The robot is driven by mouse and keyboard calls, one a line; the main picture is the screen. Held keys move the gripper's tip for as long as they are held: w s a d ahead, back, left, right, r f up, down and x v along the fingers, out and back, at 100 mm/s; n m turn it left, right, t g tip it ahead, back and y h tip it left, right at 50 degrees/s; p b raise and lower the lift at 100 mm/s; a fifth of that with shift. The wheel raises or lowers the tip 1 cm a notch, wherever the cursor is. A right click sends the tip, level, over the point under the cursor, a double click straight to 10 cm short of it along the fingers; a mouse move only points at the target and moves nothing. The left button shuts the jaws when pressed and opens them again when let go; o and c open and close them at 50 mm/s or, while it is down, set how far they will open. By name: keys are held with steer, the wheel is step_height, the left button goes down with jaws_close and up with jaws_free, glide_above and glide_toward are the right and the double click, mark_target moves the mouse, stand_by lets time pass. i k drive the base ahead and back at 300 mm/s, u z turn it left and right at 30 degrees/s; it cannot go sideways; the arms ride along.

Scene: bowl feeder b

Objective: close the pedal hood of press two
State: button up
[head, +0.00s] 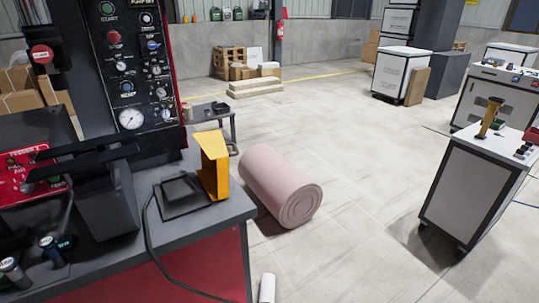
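The pedal hood (214,165) is a yellow-orange angled cover on the grey bench top at centre left. It stands upright at the right end of a flat black pedal base (182,195), whose top is uncovered. A black cable runs from the base down over the bench front. The press panel (130,70) rises behind it, with buttons, knobs and a round gauge. I cannot make out which press number it carries. My gripper is not recognisable in this view.
Dark press parts (105,200) and a red box (22,178) crowd the left of the bench. A pink roll (282,187) lies on the floor beyond the bench. A white cabinet (475,190) with another yellow piece (490,117) stands right. Open floor lies between.

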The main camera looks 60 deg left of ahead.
mark_target(214, 174)
steer(key=z, duration=0.05)
steer(key=i, duration=1.85)
steer(key=u, duration=3.7)
steer(key=i, duration=1.05)
steer(key=z, duration=0.15)
